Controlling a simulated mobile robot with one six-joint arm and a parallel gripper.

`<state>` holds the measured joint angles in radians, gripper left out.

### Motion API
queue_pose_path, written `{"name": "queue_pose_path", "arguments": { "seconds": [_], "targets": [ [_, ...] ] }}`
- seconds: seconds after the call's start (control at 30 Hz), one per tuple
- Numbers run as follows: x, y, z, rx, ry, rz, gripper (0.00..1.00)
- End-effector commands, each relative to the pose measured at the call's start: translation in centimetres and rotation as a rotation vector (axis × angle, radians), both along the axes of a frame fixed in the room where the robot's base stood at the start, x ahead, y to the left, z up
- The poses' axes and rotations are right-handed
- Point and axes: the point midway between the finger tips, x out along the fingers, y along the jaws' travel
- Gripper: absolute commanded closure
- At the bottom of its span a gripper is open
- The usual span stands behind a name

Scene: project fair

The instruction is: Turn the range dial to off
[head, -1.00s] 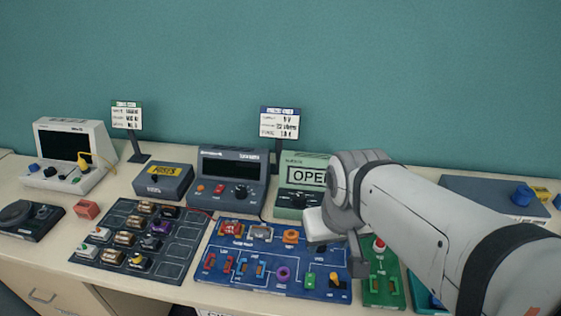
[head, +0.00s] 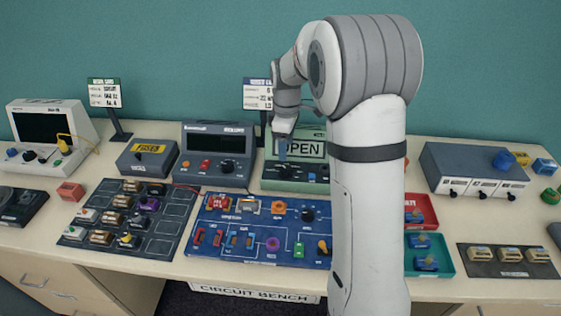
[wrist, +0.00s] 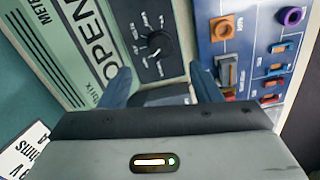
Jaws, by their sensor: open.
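The pale green meter (head: 270,174) stands at the back of the bench, with "OPEN" on its display. In the wrist view the meter (wrist: 85,30) is tilted and fills the upper left. Its black range dial (wrist: 160,42) is round, with markings around it, and lies just beyond the fingertips. I cannot read its setting. My gripper (wrist: 160,72) is open and empty, its two blue-grey fingers either side of the dial's line and apart from it. In the head view my gripper (head: 283,148) hangs in front of the meter's display.
A blue circuit board (head: 225,245) lies in front of the meter. A dark grey instrument (head: 215,140) stands to its left. A sign (head: 257,95) stands behind. A grey-blue box (head: 470,160) and trays are to the right. My arm hides the bench right of the meter.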

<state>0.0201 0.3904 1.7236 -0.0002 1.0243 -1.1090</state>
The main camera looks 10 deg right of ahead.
Motion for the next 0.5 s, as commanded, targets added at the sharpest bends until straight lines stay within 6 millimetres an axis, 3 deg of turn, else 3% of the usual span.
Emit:
{"name": "queue_pose_path", "arguments": {
  "seconds": [0.5],
  "targets": [
    [0.2, 0.0, -6.8, 0.000, 0.007, 0.013, 0.43]
  ]
}}
